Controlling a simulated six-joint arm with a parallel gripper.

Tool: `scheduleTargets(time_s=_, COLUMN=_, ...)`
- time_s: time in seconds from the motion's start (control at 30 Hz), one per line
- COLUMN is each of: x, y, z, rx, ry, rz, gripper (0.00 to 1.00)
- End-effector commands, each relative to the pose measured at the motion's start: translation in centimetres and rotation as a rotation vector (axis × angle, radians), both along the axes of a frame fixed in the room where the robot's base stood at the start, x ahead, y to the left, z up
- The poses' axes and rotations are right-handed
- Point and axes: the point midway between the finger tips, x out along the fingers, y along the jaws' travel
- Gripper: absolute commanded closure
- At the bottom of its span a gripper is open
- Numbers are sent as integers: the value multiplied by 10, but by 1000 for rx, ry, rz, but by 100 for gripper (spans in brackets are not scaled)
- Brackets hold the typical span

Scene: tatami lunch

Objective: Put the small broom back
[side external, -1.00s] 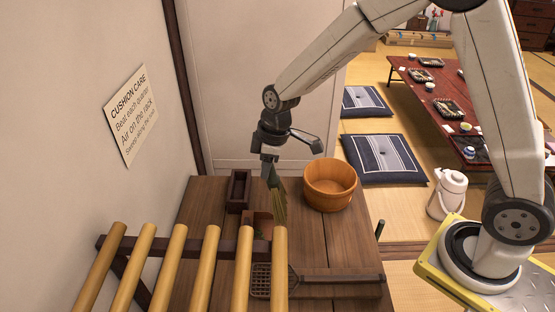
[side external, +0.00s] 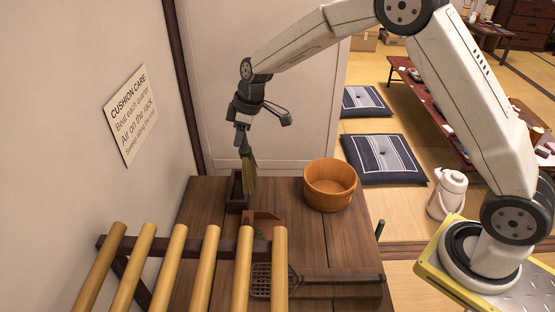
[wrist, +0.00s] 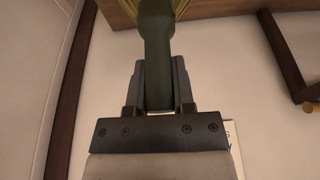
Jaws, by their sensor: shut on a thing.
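The small broom (side external: 249,175) hangs bristles down from my gripper (side external: 241,143), tilted slightly. My gripper is shut on its dark green handle, which also shows between the jaws in the wrist view (wrist: 156,45). In the side view the bristles overlap the right edge of a dark narrow box (side external: 236,188) at the back left of the wooden table (side external: 300,240). I cannot tell whether the bristles are above the box or beside it.
A reddish-brown open box (side external: 262,218) stands in front of the dark box. A round wooden tub (side external: 330,184) stands to the right. A bamboo rack (side external: 205,265) and a flat lattice beater (side external: 273,280) are at the front. The wall (side external: 100,50) is close on the left.

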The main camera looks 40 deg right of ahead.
Motion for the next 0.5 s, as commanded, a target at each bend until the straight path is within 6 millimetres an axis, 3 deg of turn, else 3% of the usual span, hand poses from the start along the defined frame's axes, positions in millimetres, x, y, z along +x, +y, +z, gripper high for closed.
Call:
scheduleTargets(time_s=0.2, x=39, y=-12, z=-2, rx=29, ry=-31, rz=-1, gripper=100)
scheduleTargets(time_s=0.5, x=76, y=-27, z=-3, rx=60, ry=-67, rz=6, gripper=100)
